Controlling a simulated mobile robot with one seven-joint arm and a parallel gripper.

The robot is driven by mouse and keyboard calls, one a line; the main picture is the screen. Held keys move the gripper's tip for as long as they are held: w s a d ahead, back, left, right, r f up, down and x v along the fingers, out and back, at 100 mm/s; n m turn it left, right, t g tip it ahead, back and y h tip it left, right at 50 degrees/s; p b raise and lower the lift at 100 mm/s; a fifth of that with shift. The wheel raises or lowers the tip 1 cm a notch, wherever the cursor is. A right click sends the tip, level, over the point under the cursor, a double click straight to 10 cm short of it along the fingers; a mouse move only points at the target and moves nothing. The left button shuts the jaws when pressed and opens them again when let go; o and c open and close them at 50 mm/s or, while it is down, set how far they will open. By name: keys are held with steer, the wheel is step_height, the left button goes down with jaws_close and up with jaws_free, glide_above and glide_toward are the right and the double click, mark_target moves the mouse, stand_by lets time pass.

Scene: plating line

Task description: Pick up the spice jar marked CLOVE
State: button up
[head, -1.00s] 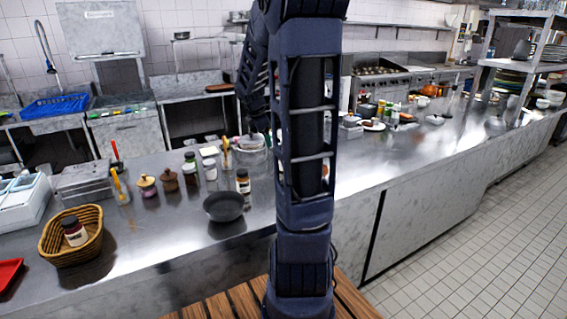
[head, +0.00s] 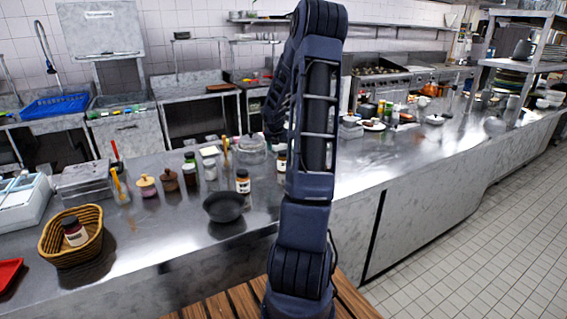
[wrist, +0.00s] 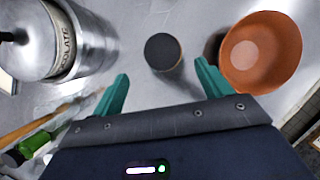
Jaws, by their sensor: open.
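In the wrist view my gripper (wrist: 162,72) is open, its two green fingers apart and empty. A jar with a round dark lid (wrist: 163,52) stands upright just ahead of the fingertips, seen from above; its label is hidden. In the head view a dark-lidded jar (head: 281,165) shows partly beside my arm. Another dark-lidded jar with a pale label (head: 243,182) stands behind the black pan. A third labelled jar (head: 75,232) is in the wicker basket. I cannot read CLOVE on any of them. My fingers are hidden in the head view.
A terracotta bowl (wrist: 262,55) stands right of the jar, close to the right finger. A lidded metal canister (wrist: 75,45) marked "OLATE" stands left. The black pan (head: 223,206) and wicker basket (head: 72,251) are nearer on the steel counter (head: 160,240).

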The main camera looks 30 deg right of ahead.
mark_target(284, 159)
steer(key=x, duration=0.3)
steer(key=shift+a, duration=0.1)
steer(key=shift+d+x, duration=0.15)
steer(key=shift+x, duration=1.25)
steer(key=shift+d+x, duration=0.1)
steer(key=shift+x, duration=1.25)
steer(key=shift+s, duration=0.2)
steer(key=c, duration=1.2)
